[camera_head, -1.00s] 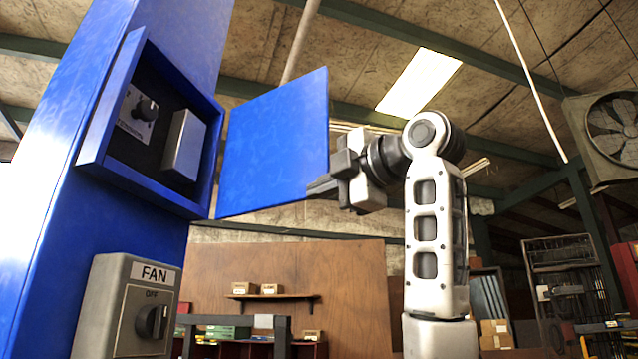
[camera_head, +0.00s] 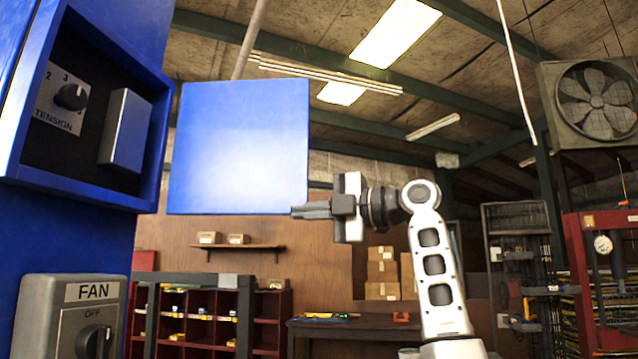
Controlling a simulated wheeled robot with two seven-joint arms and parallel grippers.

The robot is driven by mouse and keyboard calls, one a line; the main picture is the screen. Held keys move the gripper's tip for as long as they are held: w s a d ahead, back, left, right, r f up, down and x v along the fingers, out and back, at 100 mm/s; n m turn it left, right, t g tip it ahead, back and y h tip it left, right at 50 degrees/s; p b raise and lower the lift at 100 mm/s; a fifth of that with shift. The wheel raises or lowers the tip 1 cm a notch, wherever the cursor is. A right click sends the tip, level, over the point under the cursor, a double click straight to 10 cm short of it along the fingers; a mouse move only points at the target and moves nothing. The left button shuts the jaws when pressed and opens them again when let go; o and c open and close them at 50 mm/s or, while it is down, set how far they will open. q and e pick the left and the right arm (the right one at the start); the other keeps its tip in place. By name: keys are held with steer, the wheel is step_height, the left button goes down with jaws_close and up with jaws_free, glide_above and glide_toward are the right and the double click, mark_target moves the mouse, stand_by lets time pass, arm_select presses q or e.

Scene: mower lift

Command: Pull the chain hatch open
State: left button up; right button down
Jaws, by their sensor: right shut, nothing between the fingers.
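The chain hatch (camera_head: 238,148) is a flat blue square panel that stands swung open to the right of a blue box (camera_head: 153,150) on the column. Inside the box show a dark knob marked TENSION (camera_head: 70,97) and a grey block (camera_head: 125,130). My right gripper (camera_head: 300,211) is at the lower right corner of the hatch, its fingers shut and pointing left. I cannot tell whether the fingertips touch the panel's edge. My left gripper is not in view.
A grey FAN switch box (camera_head: 72,318) sits below the hatch box. A workbench (camera_head: 350,326) and red shelving (camera_head: 205,325) stand behind. A red press with a gauge (camera_head: 603,245) stands at the right. A fan (camera_head: 597,100) hangs at the upper right.

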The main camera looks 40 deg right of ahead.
steer(key=shift+d, duration=0.2)
arm_select(q)
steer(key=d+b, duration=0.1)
steer(key=b, duration=0.2)
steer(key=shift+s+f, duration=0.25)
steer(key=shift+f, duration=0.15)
arm_select(e)
steer(key=s+a+v, duration=0.1)
steer(key=a+v, duration=0.1)
steer(key=v, duration=0.9)
steer(key=shift+s, duration=0.35)
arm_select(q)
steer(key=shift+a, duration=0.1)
arm_select(e)
steer(key=shift+a, duration=0.1)
